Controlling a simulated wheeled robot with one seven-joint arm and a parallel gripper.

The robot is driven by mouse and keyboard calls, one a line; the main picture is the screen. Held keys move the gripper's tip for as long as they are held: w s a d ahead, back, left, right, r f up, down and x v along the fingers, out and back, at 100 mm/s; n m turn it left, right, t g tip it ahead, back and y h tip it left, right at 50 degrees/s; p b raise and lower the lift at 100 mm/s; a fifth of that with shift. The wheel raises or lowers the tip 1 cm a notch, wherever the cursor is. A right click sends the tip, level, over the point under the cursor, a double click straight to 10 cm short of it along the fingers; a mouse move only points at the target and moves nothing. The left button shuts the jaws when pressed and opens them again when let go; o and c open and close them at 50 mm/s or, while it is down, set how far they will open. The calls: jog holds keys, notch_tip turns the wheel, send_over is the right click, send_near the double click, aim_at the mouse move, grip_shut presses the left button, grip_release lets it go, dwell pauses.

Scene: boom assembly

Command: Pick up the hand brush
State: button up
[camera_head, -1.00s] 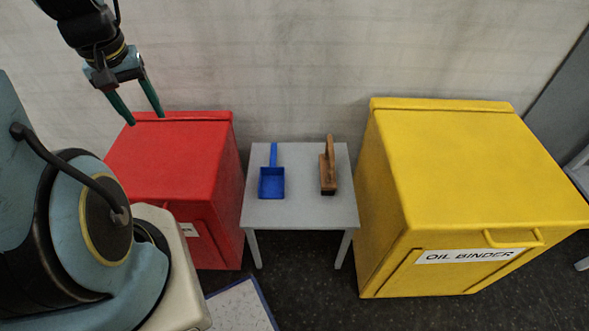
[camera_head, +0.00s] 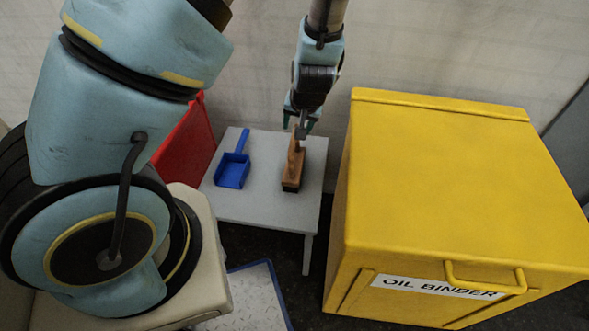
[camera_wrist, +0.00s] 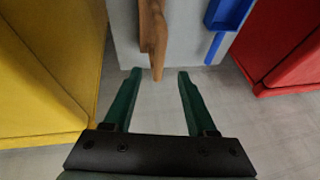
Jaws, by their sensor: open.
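The hand brush (camera_head: 293,170) has a brown wooden body with a dark underside and lies on the small grey table, its handle end toward the wall. In the wrist view the brush (camera_wrist: 153,32) shows at the top, its handle tip pointing down toward the gap between my fingers. My gripper (camera_head: 300,126) is over the wall-side end of the brush. In the wrist view my gripper (camera_wrist: 157,72) is open, with green fingers apart and nothing held. The handle tip lies close to the line between the fingertips; I cannot tell the height gap.
A blue dustpan (camera_head: 234,170) lies left of the brush on the grey table (camera_head: 255,207). A yellow oil binder box (camera_head: 440,185) stands close on the right, and a red box (camera_head: 188,145) on the left. The wall is right behind the table.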

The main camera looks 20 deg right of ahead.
jog(key=x, duration=0.9)
jog(key=shift+w+d+r, duration=0.1)
jog(key=shift+d+r, duration=0.05)
grip_shut()
dwell(1.2)
